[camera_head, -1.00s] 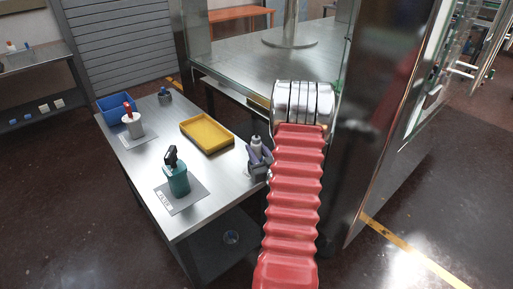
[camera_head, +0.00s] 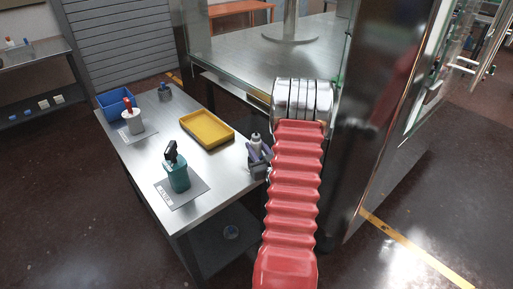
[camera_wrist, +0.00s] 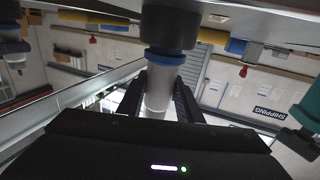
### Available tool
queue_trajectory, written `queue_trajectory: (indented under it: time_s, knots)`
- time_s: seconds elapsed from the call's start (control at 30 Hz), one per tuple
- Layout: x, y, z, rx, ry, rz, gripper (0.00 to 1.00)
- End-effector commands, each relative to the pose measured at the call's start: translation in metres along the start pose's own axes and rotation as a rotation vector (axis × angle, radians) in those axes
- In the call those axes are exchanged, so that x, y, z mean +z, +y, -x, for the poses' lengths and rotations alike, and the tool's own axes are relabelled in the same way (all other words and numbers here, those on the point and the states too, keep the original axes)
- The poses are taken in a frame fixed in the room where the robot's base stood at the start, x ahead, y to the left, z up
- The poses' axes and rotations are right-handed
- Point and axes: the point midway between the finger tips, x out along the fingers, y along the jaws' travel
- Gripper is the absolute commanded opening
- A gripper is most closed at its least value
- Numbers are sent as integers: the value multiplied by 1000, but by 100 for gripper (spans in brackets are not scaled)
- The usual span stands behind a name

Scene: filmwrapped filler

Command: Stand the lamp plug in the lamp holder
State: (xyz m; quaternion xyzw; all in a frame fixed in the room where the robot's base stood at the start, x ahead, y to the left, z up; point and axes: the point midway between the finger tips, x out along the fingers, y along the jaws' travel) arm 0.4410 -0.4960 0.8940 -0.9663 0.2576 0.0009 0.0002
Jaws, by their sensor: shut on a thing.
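My gripper (camera_head: 259,165) is at the right edge of the steel table, shut on a pale grey, upright piece (camera_head: 256,141), which I take for the lamp plug. In the wrist view my gripper's dark fingers (camera_wrist: 162,88) stand on both sides of it; the piece (camera_wrist: 165,58) shows a dark end, a blue band and a pale shaft. Its lower part is hidden in the head view. The lamp holder cannot be told for certain: a teal holder (camera_head: 180,181) with a black-topped piece, a white holder (camera_head: 133,123) with a red-topped piece and a dark grey holder (camera_head: 165,95) stand on the table.
A yellow tray (camera_head: 207,139) lies left of my gripper. A blue bin (camera_head: 110,105) is at the table's far left. The steel table (camera_head: 150,156) has bare surface between the holders and the tray. A glass-walled station stands behind my arm.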

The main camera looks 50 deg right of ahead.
Motion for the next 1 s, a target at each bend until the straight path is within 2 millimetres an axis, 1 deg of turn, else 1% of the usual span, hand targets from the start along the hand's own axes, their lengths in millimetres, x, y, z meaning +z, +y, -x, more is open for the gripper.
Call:
queue_trajectory:
  time_s: [0.9,0.93,1.0]
  knots:
    - [6,2,1,3,-4,0,2]
    - [6,2,1,3,-4,-1,33]
    - [6,2,1,3,-4,-1,38]
